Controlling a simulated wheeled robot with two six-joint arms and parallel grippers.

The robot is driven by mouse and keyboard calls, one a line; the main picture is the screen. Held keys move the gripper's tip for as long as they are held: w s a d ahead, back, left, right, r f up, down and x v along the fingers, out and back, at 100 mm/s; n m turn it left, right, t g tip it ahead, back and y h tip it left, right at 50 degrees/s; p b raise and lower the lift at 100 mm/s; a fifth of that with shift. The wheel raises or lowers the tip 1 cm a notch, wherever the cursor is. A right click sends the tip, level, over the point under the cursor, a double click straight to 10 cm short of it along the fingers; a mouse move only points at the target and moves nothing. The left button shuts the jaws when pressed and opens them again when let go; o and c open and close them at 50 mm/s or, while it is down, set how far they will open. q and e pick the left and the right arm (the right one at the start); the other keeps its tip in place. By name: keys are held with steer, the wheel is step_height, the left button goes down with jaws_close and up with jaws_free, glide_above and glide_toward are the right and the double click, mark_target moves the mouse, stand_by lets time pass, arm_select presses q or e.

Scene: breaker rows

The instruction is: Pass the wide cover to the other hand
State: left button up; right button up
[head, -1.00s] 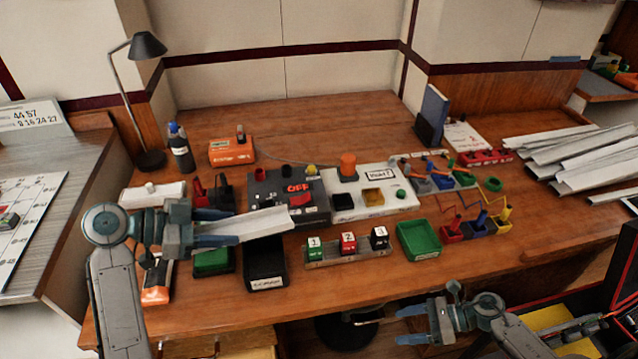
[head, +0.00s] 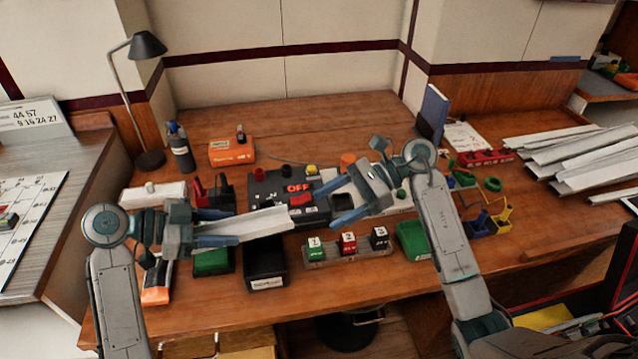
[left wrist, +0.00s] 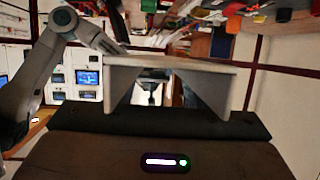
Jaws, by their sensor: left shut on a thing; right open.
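The wide cover (head: 262,225) is a long white channel-shaped piece, held roughly level above the front of the bench. My left gripper (head: 226,240) is shut on its left end, and its right end sticks out free. In the left wrist view the cover (left wrist: 172,63) shows end-on as a white U shape in the jaws. My right gripper (head: 328,206) is open and empty, just right of the cover's free end, with its fingers pointing left towards it. A small gap seems to lie between them; the depth is hard to tell.
Below the cover stand a black bin (head: 265,264) and a green bin (head: 211,263). Numbered blocks sit on a rack (head: 325,254), with a green tray (head: 409,240) to the right. A dark panel marked OFF (head: 270,188) lies behind. White strips (head: 575,155) are piled far right.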

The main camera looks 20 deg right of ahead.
step_height(320, 180, up, 4)
steer(key=w+a, duration=0.2)
steer(key=a, duration=0.1)
glide_toward(242, 228)
steer(key=x, duration=0.4)
steer(key=shift+a+f, duration=0.1)
steer(key=shift+a, duration=0.15)
arm_select(q)
steer(key=shift+s, duration=0.15)
arm_select(e)
steer(key=c, duration=1.1)
arm_select(q)
steer(key=o, duration=1.1)
